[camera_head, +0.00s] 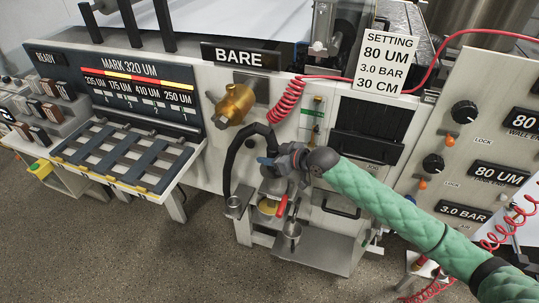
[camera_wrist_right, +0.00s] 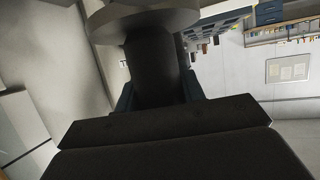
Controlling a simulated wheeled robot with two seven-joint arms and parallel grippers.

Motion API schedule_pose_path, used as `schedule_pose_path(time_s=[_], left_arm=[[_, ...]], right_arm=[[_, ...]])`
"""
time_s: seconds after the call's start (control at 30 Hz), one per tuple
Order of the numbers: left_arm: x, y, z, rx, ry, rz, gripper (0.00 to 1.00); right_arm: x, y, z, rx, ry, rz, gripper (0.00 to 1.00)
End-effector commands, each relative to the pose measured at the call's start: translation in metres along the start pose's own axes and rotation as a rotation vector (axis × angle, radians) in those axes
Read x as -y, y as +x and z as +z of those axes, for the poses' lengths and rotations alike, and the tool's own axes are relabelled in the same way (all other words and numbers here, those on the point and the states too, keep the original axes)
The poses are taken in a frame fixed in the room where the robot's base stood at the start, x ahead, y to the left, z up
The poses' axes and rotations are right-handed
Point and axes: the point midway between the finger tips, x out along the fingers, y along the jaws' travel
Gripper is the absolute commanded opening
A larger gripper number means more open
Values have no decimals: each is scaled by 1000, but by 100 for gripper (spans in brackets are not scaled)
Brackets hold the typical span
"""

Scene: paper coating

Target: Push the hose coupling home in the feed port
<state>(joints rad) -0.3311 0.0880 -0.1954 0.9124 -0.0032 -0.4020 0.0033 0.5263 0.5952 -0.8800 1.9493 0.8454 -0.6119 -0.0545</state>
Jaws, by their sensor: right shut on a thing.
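My right gripper (camera_head: 268,161) comes in from the right on a green-sleeved arm, below and right of a brass fitting (camera_head: 235,104) on the machine front. The feed port is not clearly identifiable in the head view. My left gripper is not in view.
A slatted blue rack (camera_head: 128,155) juts out at left. A control panel (camera_head: 490,140) stands at right. The floor at front left is clear.

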Motion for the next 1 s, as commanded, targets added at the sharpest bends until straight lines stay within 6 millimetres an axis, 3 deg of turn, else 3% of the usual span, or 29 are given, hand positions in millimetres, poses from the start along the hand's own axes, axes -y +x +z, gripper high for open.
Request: schedule_pose_path(time_s=[0.7, 0.73, 0.83, 1.0], left_arm=[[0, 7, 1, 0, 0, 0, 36], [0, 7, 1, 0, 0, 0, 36], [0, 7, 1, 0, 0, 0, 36], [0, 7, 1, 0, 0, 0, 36]], right_arm=[[0, 5, 12, -2, -1, 0, 0], [0, 5, 11, -2, -1, 0, 45], [0, 5, 11, -1, -1, 0, 64], [0, 5, 12, -1, 0, 0, 64]])
